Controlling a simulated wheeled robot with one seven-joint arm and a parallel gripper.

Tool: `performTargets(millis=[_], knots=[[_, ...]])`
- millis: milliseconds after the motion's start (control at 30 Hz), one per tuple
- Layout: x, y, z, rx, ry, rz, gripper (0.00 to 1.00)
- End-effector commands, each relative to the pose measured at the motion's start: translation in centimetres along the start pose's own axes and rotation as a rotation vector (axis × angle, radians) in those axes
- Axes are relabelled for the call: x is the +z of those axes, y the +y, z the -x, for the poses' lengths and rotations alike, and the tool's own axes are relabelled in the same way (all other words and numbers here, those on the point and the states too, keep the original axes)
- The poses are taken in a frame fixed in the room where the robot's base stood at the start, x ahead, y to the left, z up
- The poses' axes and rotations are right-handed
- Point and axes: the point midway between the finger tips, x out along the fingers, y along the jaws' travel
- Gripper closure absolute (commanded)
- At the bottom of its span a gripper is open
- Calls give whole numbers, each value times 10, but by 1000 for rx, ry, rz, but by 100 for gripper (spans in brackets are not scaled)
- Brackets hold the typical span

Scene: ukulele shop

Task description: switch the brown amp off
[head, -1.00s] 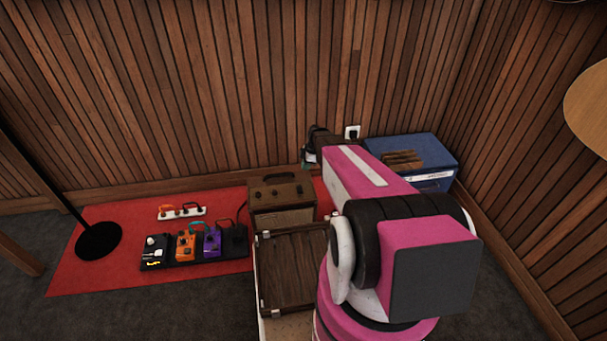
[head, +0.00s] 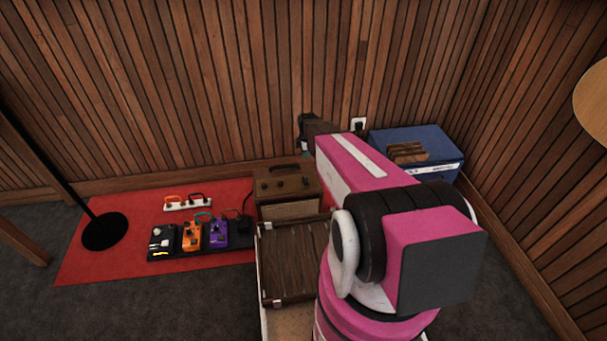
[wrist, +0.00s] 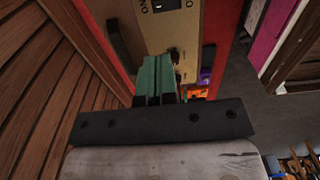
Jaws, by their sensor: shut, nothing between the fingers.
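The brown amp (head: 287,191) stands on the red rug against the back wall, with a handle and knobs on top. In the wrist view its tan control panel (wrist: 186,28) shows a black switch (wrist: 166,4) at the top edge, partly cut off, with ON lettering to its left. Which way the switch is set cannot be told. My gripper (wrist: 157,78) has green fingertips held together with nothing between them. It hovers over the panel near two dark knobs, below the switch in the picture. In the head view my arm hides most of the gripper.
A pedalboard (head: 165,255) lies left on the red rug (head: 110,265).

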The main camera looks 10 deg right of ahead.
Motion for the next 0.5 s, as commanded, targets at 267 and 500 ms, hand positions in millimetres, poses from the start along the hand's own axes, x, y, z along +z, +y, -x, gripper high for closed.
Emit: performTargets(millis=[267,500], knots=[[-1,2,1,4,-29,0,100],[-1,2,-5,3,-28,0,100]])
